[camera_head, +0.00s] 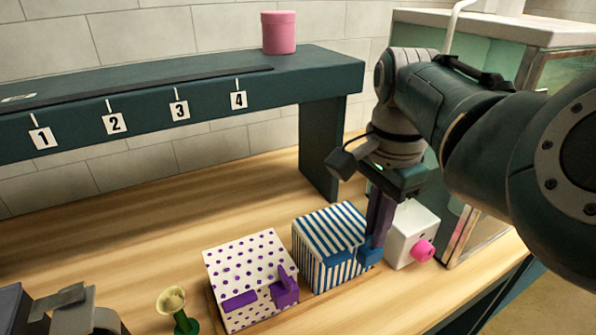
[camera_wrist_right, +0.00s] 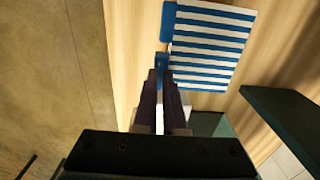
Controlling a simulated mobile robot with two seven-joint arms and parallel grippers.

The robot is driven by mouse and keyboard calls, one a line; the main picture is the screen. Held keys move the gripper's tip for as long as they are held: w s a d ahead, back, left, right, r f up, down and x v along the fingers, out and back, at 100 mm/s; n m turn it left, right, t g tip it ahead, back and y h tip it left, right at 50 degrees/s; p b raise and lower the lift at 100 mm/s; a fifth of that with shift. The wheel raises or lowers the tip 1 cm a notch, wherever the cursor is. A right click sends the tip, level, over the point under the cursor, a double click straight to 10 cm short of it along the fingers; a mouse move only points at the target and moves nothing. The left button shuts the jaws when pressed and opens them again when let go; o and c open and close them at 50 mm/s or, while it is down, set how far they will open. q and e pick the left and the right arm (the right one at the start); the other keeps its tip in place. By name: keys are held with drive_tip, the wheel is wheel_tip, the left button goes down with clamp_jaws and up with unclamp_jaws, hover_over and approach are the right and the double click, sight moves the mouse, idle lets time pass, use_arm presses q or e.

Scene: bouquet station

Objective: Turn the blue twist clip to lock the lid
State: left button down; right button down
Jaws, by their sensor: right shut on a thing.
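The blue twist clip (camera_head: 369,254) is on the front right of a box with a blue-and-white striped lid (camera_head: 331,226). My right gripper (camera_head: 374,238) reaches down from above and is shut on the clip. In the right wrist view the two dark fingers (camera_wrist_right: 163,82) come together at the blue clip (camera_wrist_right: 162,61), next to the striped lid (camera_wrist_right: 210,45). The fingers hide part of the clip, so its exact angle is unclear.
A white box with purple dots (camera_head: 245,262) and a purple clip (camera_head: 284,287) stands to the left. A white block with a pink knob (camera_head: 423,250) stands close at the right. A green stand with a yellowish cup (camera_head: 171,300) is at front left. A dark shelf (camera_head: 320,62) stands behind.

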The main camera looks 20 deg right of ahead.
idle(0.5)
drive_tip(key=shift+n+p, duration=0.35)
drive_tip(key=shift+n, duration=0.05)
drive_tip(key=n+p, duration=0.2)
drive_tip(key=shift+r+n, duration=0.15)
drive_tip(key=shift+n, duration=0.25)
drive_tip(key=n+p, duration=0.2)
drive_tip(key=n, duration=0.3)
drive_tip(key=shift+n, duration=0.3)
drive_tip(key=n, duration=0.4)
drive_tip(key=shift+p, duration=0.35)
drive_tip(key=n, duration=0.4)
drive_tip(key=shift+n, duration=0.3)
